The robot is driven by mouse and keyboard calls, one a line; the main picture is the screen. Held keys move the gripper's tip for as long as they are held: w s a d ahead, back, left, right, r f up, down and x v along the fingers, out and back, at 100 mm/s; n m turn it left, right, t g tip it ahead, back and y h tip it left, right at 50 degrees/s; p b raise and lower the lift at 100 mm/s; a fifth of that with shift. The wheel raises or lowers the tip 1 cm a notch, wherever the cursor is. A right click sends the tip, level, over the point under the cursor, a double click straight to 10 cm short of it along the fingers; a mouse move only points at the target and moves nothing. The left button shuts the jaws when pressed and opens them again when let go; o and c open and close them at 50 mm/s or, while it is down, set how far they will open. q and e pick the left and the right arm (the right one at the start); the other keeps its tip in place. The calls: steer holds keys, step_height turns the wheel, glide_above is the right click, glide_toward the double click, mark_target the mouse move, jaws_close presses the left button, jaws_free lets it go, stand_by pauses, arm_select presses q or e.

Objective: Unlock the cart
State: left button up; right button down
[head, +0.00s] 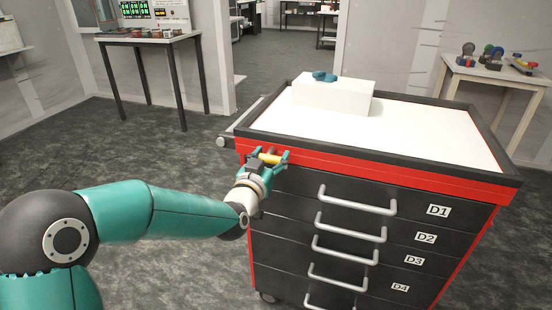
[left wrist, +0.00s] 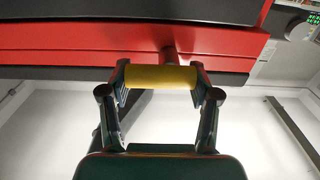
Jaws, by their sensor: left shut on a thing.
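The cart (head: 360,173) is a red and black drawer cabinet with a white top, and it stands right of my left arm. A yellow lock handle (head: 269,158) sits at the upper left of its front, on the red band. My left gripper (head: 269,160) is at this handle, shut on it. In the left wrist view the yellow handle (left wrist: 160,76) lies level between the two fingertips of my left gripper (left wrist: 160,80), below the cart's red edge (left wrist: 80,58). A short red stem shows behind the handle. My right gripper is not in view.
A white box (head: 333,97) with a teal object (head: 325,76) on it stands on the cart top. Grey drawer handles (head: 357,200) stick out from the front. Side tables stand at the back left (head: 150,40) and right (head: 495,72). Carpet left of the cart is clear.

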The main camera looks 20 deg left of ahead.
arm_select(q)
steer(key=shift+f+n+b, duration=0.15)
steer(key=shift+n+b, duration=0.25)
steer(key=shift+b, duration=0.35)
steer(key=n+b, duration=0.3)
steer(key=b, duration=0.1)
steer(key=n+b, duration=0.3)
steer(key=b, duration=0.1)
steer(key=a+n+b, duration=0.1)
steer(key=n+b, duration=0.2)
steer(key=n, duration=0.1)
steer(key=shift+b, duration=0.4)
steer(key=n+b, duration=0.1)
steer(key=n, duration=0.1)
steer(key=n+b, duration=0.1)
steer(key=shift+a+n+b, duration=0.2)
steer(key=shift+n+b, duration=0.15)
steer(key=shift+n, duration=0.05)
steer(key=shift+a+n+b, duration=0.2)
steer(key=shift+n+b, duration=0.75)
steer(key=shift+n, duration=0.65)
steer(key=o, duration=1.2)
steer(key=shift+c, duration=0.2)
